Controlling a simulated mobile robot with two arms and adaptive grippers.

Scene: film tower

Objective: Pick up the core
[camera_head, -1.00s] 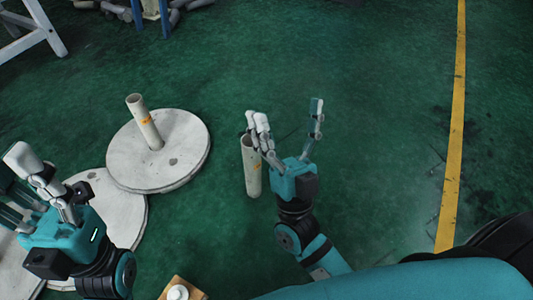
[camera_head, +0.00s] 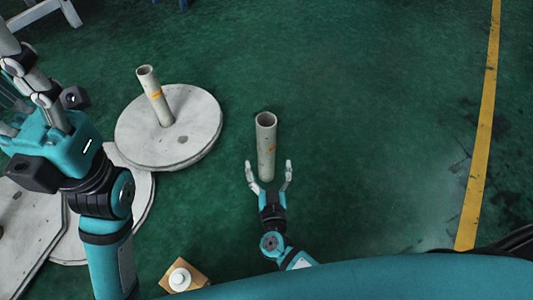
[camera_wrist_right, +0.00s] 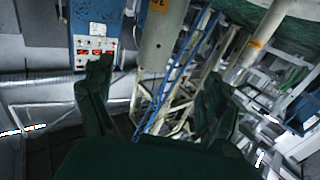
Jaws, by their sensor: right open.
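My left gripper (camera_head: 30,90) is raised at the left edge, fingers spread and empty, the tips partly out of view.
A similar tube with an orange band (camera_head: 155,97) stands on a round pale disc (camera_head: 200,135) to the left. More pale discs (camera_head: 130,215) lie at lower left. A small wooden board (camera_head: 200,272) with a white round item (camera_head: 180,279) is near my base. Floor to the right is clear.

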